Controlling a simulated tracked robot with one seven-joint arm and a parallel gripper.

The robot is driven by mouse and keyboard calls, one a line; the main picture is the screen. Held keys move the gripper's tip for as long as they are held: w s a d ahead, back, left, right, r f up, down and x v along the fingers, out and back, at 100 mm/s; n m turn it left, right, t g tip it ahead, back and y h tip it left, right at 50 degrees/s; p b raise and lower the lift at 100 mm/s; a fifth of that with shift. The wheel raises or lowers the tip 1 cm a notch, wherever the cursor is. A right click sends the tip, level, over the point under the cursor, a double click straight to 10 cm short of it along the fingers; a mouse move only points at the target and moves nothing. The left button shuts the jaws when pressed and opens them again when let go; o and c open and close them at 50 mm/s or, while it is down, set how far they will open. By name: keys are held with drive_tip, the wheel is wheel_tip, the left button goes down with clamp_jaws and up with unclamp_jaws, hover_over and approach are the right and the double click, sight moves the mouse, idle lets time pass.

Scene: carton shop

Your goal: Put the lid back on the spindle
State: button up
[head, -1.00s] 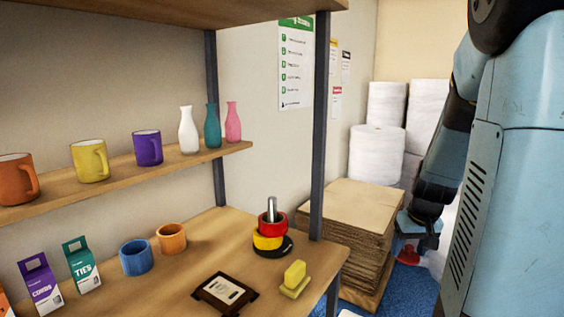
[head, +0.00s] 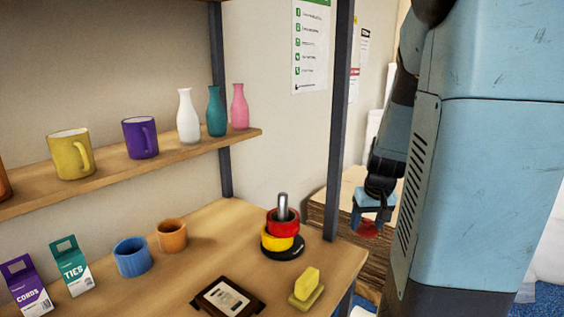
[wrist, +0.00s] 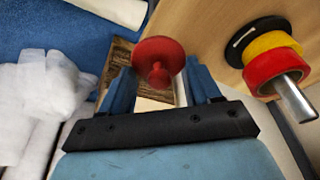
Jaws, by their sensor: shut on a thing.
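The spindle (head: 283,205) is an upright metal rod on a black round base (head: 288,252). A yellow ring (head: 278,243) and a red ring (head: 283,223) are stacked around it, and the rod's bare top sticks out above them. My gripper (head: 368,222) is shut on a red lid (head: 367,231), a round disc with a knob, held in the air to the right of the spindle, apart from it. In the wrist view the lid (wrist: 158,52) sits between the fingers, and the spindle (wrist: 294,98) is at the right. Part of the lid is hidden in the head view.
Mugs and bottles line the upper shelf. Stacked cardboard (head: 350,205) lies beyond.

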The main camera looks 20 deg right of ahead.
drive_tip(key=w+a+r+n+y, duration=0.1)
drive_tip(key=w+a+r+n, duration=0.3)
drive_tip(key=w+a+r, duration=0.4)
wheel_tip(320, 180, up, 5)
drive_tip(key=n+y, duration=0.1)
drive_tip(key=n, duration=0.4)
hover_over(283, 194)
drive_tip(key=shift+f, duration=0.1)
drive_tip(key=shift+s+d+f+x, duration=0.1)
drive_tip(key=shift+s+x, duration=0.1)
drive_tip(key=shift+x, duration=0.8)
drive_tip(key=shift+s+d+f+x, duration=0.1)
drive_tip(key=shift+s+x, duration=0.15)
drive_tip(key=shift+x, duration=0.8)
drive_tip(key=shift+s+d+x, duration=0.1)
drive_tip(key=shift+s+x, duration=0.1)
drive_tip(key=shift+x, duration=0.8)
drive_tip(key=shift+s, duration=0.15)
drive_tip(key=shift+f, duration=0.1)
drive_tip(key=o, duration=1.2)
drive_tip(key=shift+o, duration=0.2)
